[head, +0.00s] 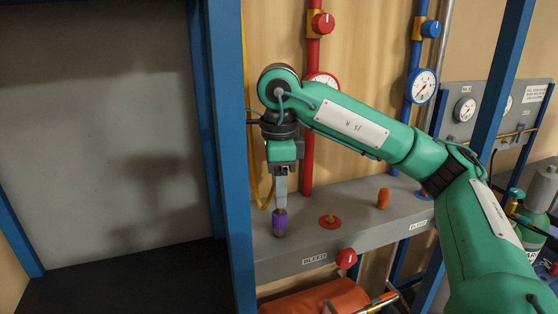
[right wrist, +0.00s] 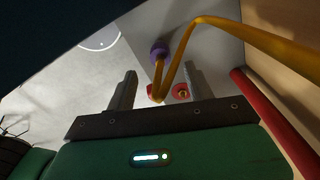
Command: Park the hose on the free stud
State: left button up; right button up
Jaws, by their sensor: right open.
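My right gripper (head: 281,201) points down over the grey shelf (head: 350,208), with its jaws open. In the right wrist view the purple sleeve (right wrist: 160,49) shows beyond the fingers (right wrist: 160,80). The yellow hose (right wrist: 187,66) runs from near the sleeve, bends between the fingers and goes off to the right. In the head view the hose (head: 262,200) hangs beside the gripper. A red-based stud (head: 329,220) stands bare on the shelf, right of the sleeve. My left gripper is out of view.
A red pipe (head: 309,150) rises behind my arm. A blue post (head: 229,150) stands just left of the gripper. A red knob (head: 347,258) and an orange roll (head: 317,299) are below the shelf.

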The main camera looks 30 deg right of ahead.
notch_tip(320, 180, up, 6)
jog(key=shift+p, duration=0.3)
dwell(0.3)
